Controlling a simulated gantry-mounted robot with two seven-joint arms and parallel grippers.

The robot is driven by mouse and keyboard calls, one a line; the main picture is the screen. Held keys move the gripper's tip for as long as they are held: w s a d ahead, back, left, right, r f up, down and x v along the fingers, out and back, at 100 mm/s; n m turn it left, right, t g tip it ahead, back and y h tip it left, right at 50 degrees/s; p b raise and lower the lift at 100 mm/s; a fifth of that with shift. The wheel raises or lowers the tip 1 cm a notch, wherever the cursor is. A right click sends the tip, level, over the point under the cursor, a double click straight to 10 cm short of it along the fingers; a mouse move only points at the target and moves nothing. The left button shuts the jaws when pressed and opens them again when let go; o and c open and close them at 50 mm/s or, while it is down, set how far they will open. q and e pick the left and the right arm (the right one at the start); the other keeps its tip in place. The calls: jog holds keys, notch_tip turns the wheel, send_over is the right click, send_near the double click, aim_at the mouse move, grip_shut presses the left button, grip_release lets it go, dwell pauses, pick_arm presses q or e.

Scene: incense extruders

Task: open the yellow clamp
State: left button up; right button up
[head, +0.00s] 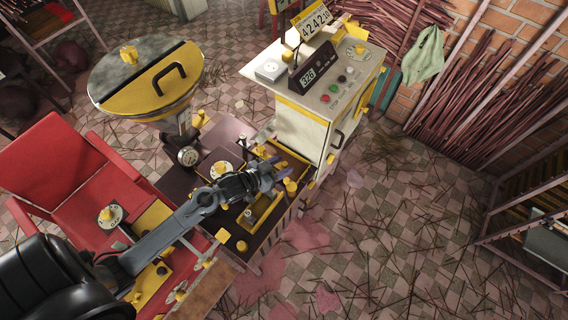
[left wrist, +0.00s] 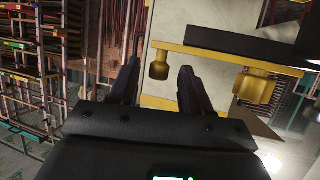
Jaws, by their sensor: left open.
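My left gripper (head: 277,173) reaches over the machine bed, at the foot of the white control cabinet (head: 305,125). In the left wrist view its two dark fingers (left wrist: 160,84) are apart, with nothing gripped between them. A yellow bar (left wrist: 235,58) shows ahead, with a small yellow knob (left wrist: 158,66) hanging from it in line with the gap between the fingers. A larger yellow knob (left wrist: 254,88) is to the right. The bar looks like part of the yellow clamp, but I cannot tell for sure. Several yellow fittings (head: 290,184) sit close to the gripper in the head view. My right gripper is not in view.
A round hopper with a yellow lid (head: 155,88) stands at the upper left. A red chair-like frame (head: 70,165) is at the left. Incense stick bundles (head: 480,85) lean by the brick wall, and a rack (head: 535,215) is at the right. The tiled floor (head: 400,230) has scattered sticks.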

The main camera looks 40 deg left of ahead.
pick_arm(q)
jog(key=v, duration=0.9)
jog(key=shift+p, duration=0.3)
jog(key=s+d+r+n+g+y, duration=0.1)
jog(key=s+d+r+n+g, duration=0.2)
jog(key=d, duration=0.6)
jog(key=s+m+g+y, duration=0.2)
jog(key=s+g, duration=0.4)
jog(key=s, duration=0.4)
notch_tip(320, 180, up, 21)
jog(key=s+p, duration=0.1)
jog(key=p, duration=2)
jog(key=shift+m+g+p, duration=0.3)
jog(key=shift+g+p, duration=0.05)
jog(key=shift+g, duration=0.05)
